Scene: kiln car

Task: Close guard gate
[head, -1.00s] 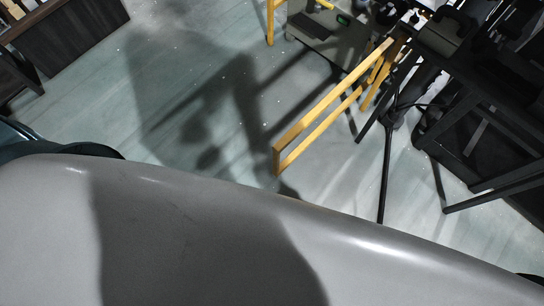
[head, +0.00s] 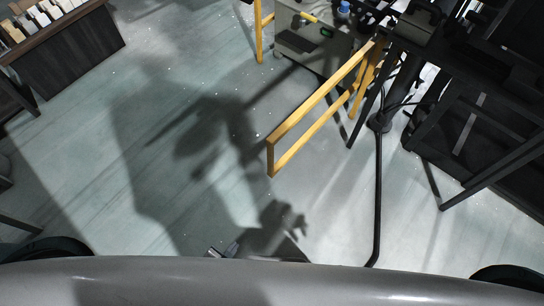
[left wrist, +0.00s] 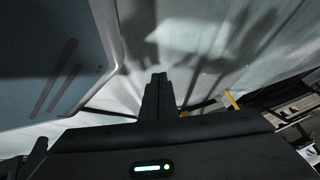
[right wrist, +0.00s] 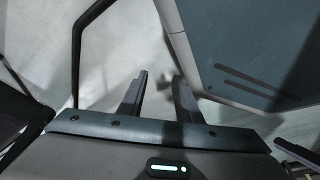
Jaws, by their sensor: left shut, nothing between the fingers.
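The guard gate (head: 322,101) is a yellow two-rail frame in the upper middle of the head view. It swings out over the floor, with its near end free and its far end by dark framework. A yellow post (head: 258,35) stands apart from it, to its upper left. My left gripper (head: 222,251) shows just above my grey body, below and left of the gate, not touching it. In the left wrist view its fingers (left wrist: 158,78) are together and empty. My right gripper (right wrist: 159,82) has its fingers apart, with only floor between them. It is not clearly seen in the head view.
A grey cabinet-like machine (head: 300,42) stands behind the gate. Dark framework (head: 470,110) and a black bent tube (head: 378,190) fill the right side. A dark wooden counter (head: 75,48) is at upper left. The floor left of the gate is clear, with shadows.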

